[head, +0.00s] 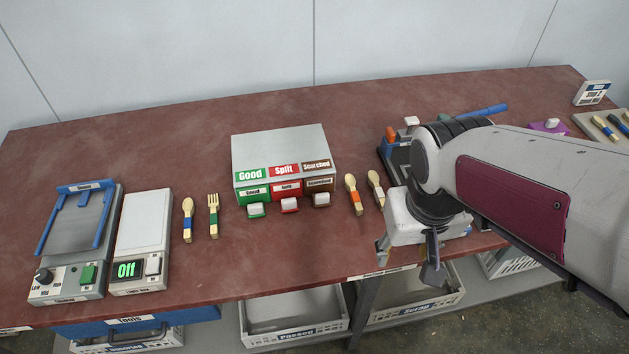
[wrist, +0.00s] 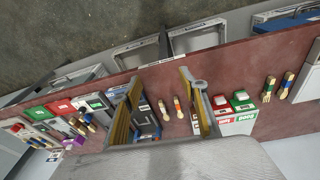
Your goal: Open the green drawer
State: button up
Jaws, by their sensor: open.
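The green drawer (head: 254,195) labelled Good is the left one of three in a grey cabinet (head: 280,138). It looks shut, with its pale-topped handle (head: 256,210) sticking out at the front. It also shows in the wrist view, where the green drawer (wrist: 243,105) lies to the right of my fingers. My gripper (head: 408,262) is open and empty, to the right of the cabinet near the table's front edge. Its two spread fingers show in the wrist view (wrist: 161,76), with nothing between them. My arm hides part of the table's right side.
The red drawer (head: 286,188) and brown drawer (head: 320,184) sit right of the green one. Spoons (head: 355,196) lie between cabinet and gripper. Table directly before the green handle is clear.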

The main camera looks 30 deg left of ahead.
jog(key=a+f+n, duration=0.1)
jog(key=a+f, duration=0.3)
jog(key=a, duration=0.6)
jog(key=s+a+f, duration=0.1)
jog(key=a+f, duration=0.3)
jog(key=a, duration=0.6)
jog(key=s+a+f+n+y, duration=0.1)
jog(key=a+f, duration=0.4)
jog(key=a, duration=0.5)
jog(key=shift+a+n+t, duration=0.15)
jog(key=shift+n+t, duration=0.15)
jog(key=shift+t, duration=0.1)
jog(key=m+y, duration=0.1)
send_near(255, 206)
jog(key=f, duration=0.2)
jog(key=shift+s+r+m+t+y, duration=0.2)
jog(key=shift+m+t+y, duration=0.1)
jog(key=shift+t, duration=0.1)
jog(key=shift+w+f, duration=0.1)
jog(key=shift+x, duration=3.8)
